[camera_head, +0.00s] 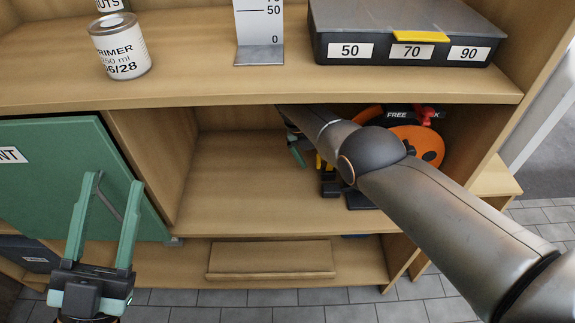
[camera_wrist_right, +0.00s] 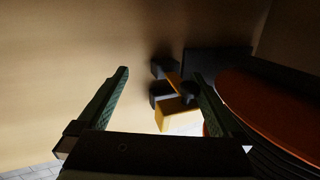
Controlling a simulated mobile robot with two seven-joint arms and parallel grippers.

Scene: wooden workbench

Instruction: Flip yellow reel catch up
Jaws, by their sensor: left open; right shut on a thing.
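The yellow reel catch (camera_wrist_right: 178,117) shows in the right wrist view, beside the right-hand finger, on dark fittings near an orange reel (camera_wrist_right: 265,110). In the head view my right arm hides most of that gripper; a green finger (camera_head: 297,154) and a bit of yellow (camera_head: 319,161) show left of the arm. The orange reel (camera_head: 428,146) is partly hidden behind the arm. My left gripper (camera_head: 116,190) is open and empty at lower left.
A shelf above the arm holds a primer can (camera_head: 121,47), a metal gauge stand (camera_head: 260,35) and a dark case (camera_head: 402,49). A red knob (camera_head: 427,114) sits by a "FREE" label above the reel. A green door (camera_head: 75,165) stands left. The bay's left floor is clear.

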